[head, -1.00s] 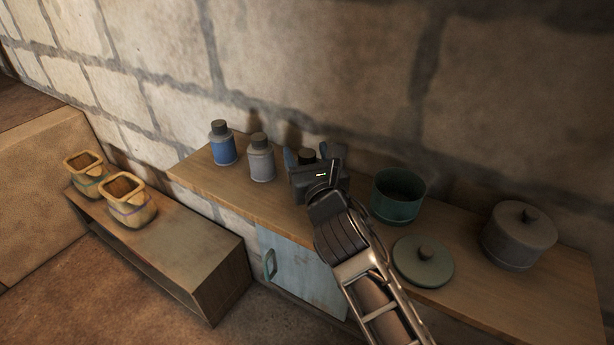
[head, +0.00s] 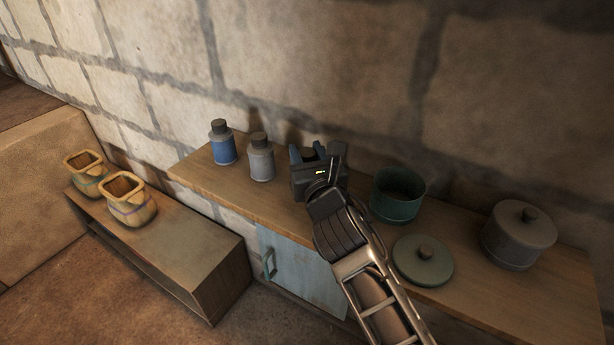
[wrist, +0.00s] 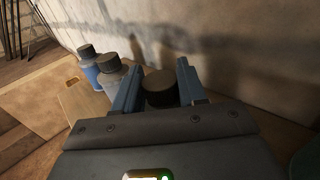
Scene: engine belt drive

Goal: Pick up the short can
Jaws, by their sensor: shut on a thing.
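My gripper (head: 318,155) is over the wooden cabinet top, with its two blue-grey fingers on either side of a dark-capped can (wrist: 160,86). The fingers are shut on this can, and the gripper body hides most of it in both views. I cannot tell whether its base touches the cabinet top. A blue can (head: 223,143) with a dark cap and a grey can (head: 261,157) stand upright to the left of my gripper. The wrist view also shows the blue can (wrist: 91,70) and the grey can (wrist: 111,74).
An open green pot (head: 397,194) stands right of my gripper, with its lid (head: 422,261) in front. A lidded grey pot (head: 518,237) is at the far right. A stone wall (head: 310,70) runs close behind. Two pale jars (head: 130,203) stand on the low bench (head: 190,251).

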